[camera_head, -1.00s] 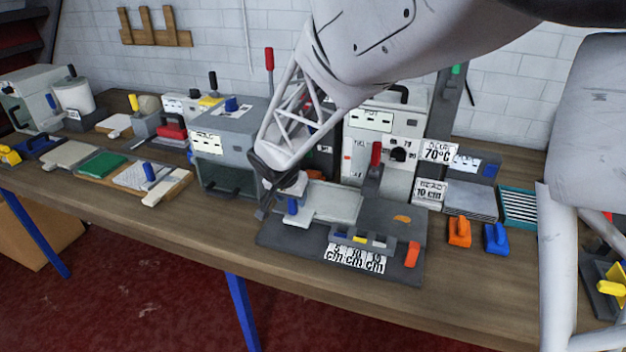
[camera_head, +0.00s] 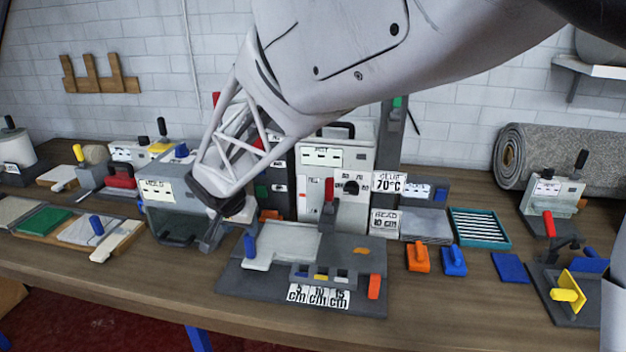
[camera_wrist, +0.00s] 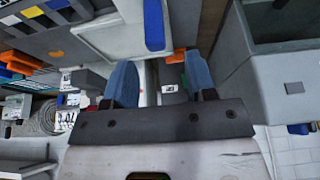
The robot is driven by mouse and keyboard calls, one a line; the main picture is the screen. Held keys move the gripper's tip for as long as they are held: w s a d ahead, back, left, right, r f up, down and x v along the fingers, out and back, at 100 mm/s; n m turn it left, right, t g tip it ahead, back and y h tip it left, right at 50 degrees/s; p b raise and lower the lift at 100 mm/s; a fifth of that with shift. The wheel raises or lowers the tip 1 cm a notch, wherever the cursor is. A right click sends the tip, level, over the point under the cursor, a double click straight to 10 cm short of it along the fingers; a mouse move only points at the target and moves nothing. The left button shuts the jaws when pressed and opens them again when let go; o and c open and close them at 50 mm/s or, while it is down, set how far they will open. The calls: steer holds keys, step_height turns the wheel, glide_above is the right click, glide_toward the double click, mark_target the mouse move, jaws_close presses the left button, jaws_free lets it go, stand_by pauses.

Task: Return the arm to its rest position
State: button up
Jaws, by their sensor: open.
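My gripper (camera_head: 210,232) is open and empty in the head view, its fingers pointing down above the bench between the grey box machine (camera_head: 172,210) and the dark grey base plate (camera_head: 232,290). In the wrist view its two blue-grey fingertips (camera_wrist: 160,84) stand apart with nothing between them. My arm reaches down from the top right and covers part of the back wall and the machines behind it.
The wooden bench (camera_head: 120,285) is crowded. A white panel machine (camera_head: 318,190) stands behind the base plate. Orange (camera_head: 418,258) and blue (camera_head: 453,262) blocks sit right of it. A rolled grey rug (camera_head: 570,155) lies at the back right. The bench's front strip is clear.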

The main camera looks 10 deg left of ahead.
steer(key=s+d+r, duration=0.2)
steer(key=d+r, duration=0.1)
steer(key=d, duration=0.6)
steer(key=s+d+r+g, duration=0.1)
steer(key=d+r, duration=0.1)
steer(key=d, duration=0.7)
steer(key=s+d+r, duration=0.2)
steer(key=d+r, duration=0.1)
steer(key=d, duration=0.6)
steer(key=s+d+g, duration=0.1)
steer(key=s+d, duration=1.8)
steer(key=d, duration=0.1)
steer(key=shift+s+f, duration=0.3)
steer(key=shift+s, duration=0.05)
